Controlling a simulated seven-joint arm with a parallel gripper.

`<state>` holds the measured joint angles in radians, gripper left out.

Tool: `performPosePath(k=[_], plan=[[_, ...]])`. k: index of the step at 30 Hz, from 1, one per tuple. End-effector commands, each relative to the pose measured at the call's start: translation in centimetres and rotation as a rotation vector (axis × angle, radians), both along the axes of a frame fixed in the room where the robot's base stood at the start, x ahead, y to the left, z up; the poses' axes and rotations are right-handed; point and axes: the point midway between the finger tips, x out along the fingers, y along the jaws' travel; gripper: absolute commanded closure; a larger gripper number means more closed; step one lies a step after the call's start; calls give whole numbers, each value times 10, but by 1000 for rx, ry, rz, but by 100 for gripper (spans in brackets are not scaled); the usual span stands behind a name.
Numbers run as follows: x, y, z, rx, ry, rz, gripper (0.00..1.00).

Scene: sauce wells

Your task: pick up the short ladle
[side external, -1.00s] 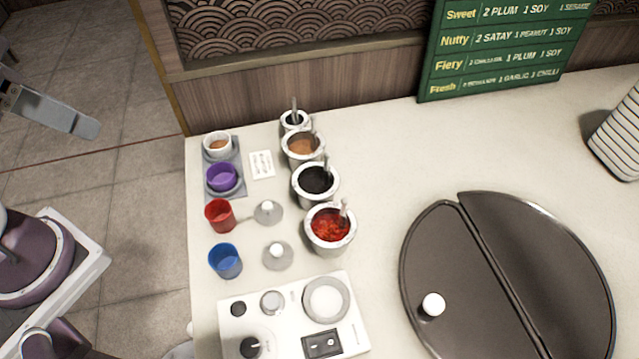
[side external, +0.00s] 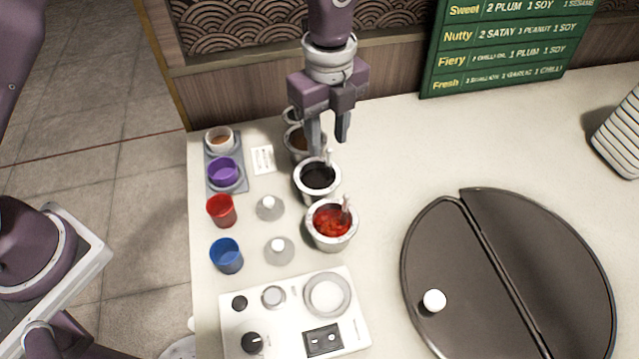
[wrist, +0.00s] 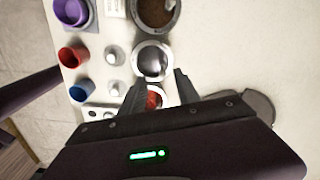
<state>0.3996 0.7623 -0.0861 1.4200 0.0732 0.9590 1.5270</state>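Ladle handles stand up out of the sauce wells; I cannot tell which belongs to the short ladle. In the side external view one handle (side external: 329,157) rises from the black-sauce well (side external: 301,190) and another (side external: 346,203) from the red-sauce well (side external: 318,238). My gripper (side external: 328,146) is open, fingers pointing down, in front of the farther wells and just above the black-sauce well in the picture. It hides much of the brown-sauce well (side external: 292,142) and the farthest well. In the wrist view nothing shows between the fingers of my gripper (wrist: 160,80) except wells below.
Purple (side external: 223,170), red (side external: 221,210) and blue (side external: 226,256) cups stand left of the wells, with two small white-knobbed lids (side external: 270,209) between. A switch panel (side external: 285,320) is at the near edge. A large dark round lid (side external: 470,260) lies right.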

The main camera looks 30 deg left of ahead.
Motion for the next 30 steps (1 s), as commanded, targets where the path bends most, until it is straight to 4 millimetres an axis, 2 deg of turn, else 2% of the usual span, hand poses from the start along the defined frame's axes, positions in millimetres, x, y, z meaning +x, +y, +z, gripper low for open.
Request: performPosePath(k=[12, 20, 26, 30], plan=[[4, -1, -67, 2, 6, -14, 62], [5, -1, -73, 1, 2, -12, 62], [5, -1, -73, 1, 2, -12, 99], [5, -1, -73, 1, 2, -11, 100]])
